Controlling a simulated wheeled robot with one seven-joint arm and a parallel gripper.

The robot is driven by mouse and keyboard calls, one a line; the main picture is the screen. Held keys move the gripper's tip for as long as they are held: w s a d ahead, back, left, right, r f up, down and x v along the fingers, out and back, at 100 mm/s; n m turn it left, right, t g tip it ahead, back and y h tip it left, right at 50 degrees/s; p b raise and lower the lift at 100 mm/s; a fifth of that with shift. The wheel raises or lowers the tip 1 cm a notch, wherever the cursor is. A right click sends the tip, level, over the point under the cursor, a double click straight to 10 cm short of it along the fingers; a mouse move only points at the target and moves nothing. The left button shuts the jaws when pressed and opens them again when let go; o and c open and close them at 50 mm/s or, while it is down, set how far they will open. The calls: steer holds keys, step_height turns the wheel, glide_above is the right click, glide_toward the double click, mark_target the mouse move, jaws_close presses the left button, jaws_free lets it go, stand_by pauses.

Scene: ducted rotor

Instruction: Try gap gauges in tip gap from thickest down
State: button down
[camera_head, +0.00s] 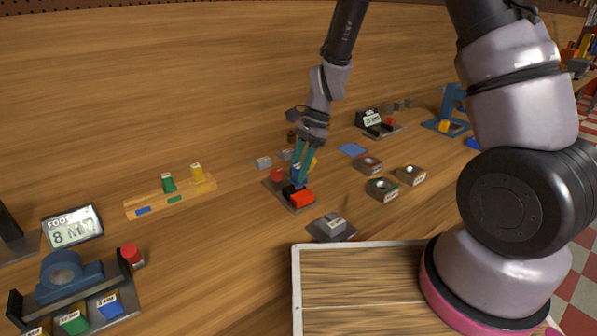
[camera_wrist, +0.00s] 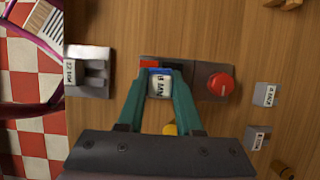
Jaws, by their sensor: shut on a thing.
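My gripper (camera_head: 303,160) has teal fingers and points down over a dark base (camera_head: 274,186) with a red button and a red block. In the wrist view, my gripper (camera_wrist: 160,88) is shut on a small block (camera_wrist: 160,84) with a white labelled top and a blue edge. The label seems to read 8 MM. The block is over or on the dark base, and I cannot tell whether it touches it. Coloured labelled blocks, one green (camera_head: 74,323) and one blue (camera_head: 109,304), sit in a rack at the lower left. I cannot clearly make out a rotor or tip gap.
A blue round-bored housing (camera_head: 64,270) and an 8 MM display (camera_head: 73,229) stand at left. A wooden holder (camera_head: 143,203) carries green and yellow pieces. A grey slotted block (camera_head: 332,228) stands in front of the dark base; small square blocks (camera_head: 381,189) lie to its right.

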steer(key=shift+r, duration=3.1)
steer(key=shift+s, duration=0.15)
